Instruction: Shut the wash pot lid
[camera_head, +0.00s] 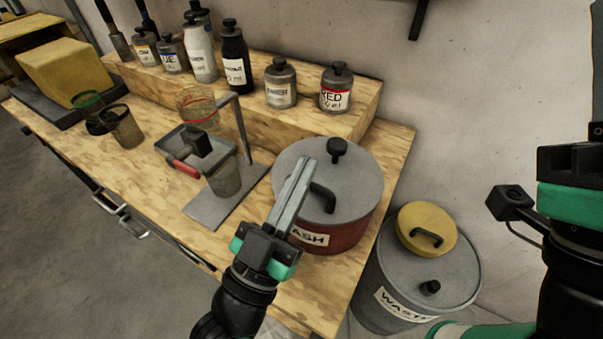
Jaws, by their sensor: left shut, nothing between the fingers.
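The wash pot (352,234) is a dark red drum with a partly hidden label reading "ASH", standing on the right end of the workbench. Its round grey lid (355,182) lies over the top, with a black knob at the back and a black loop handle near the front. I see no clear gap at its rim, but the front left is hidden by my gripper. My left gripper (304,162) is shut and empty, its fingers crossing over the lid's left side, beside the loop handle. Contact cannot be told. My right gripper (597,70) is only partly in view at the right edge, away from the pot.
A grey waste bin (455,285) with a yellow lid piece (426,228) on it stands right of the bench. A stand with a glass beaker (225,178) is left of the pot. Several labelled bottles line the raised wooden shelf (300,120) behind. The wall is close behind.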

